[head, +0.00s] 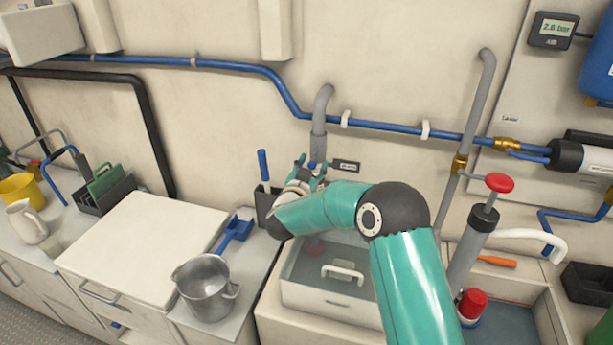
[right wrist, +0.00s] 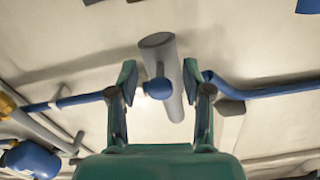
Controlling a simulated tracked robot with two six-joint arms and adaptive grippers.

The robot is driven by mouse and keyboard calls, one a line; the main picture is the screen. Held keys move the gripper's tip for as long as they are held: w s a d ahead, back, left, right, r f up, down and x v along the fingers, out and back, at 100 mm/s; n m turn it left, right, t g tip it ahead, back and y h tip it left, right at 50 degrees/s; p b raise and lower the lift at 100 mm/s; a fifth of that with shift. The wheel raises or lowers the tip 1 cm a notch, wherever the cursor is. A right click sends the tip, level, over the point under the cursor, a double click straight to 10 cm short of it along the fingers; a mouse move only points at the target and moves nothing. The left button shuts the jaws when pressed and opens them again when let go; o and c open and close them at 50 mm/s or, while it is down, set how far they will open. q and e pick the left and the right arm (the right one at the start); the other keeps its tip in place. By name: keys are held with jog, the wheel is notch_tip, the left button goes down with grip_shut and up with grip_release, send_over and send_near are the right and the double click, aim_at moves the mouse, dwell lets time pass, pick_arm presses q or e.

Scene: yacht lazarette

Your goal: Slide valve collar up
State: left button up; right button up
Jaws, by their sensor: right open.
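A grey pipe with a hooked top (head: 319,112) stands against the back wall. I cannot make out a separate collar edge; the lower pipe is partly hidden by my right arm in the head view. My right gripper (head: 310,172) is at the pipe's lower part. In the wrist view its two fingers (right wrist: 158,80) are open, one on each side of the pipe and knob, with visible gaps. My left gripper is not in view.
A blue pipe (head: 385,125) runs along the wall behind. A red-knobbed pump (head: 484,215) stands right.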

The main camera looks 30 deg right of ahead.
jog(key=v, duration=1.1)
jog(key=shift+s, duration=0.15)
jog(key=shift+a, duration=0.25)
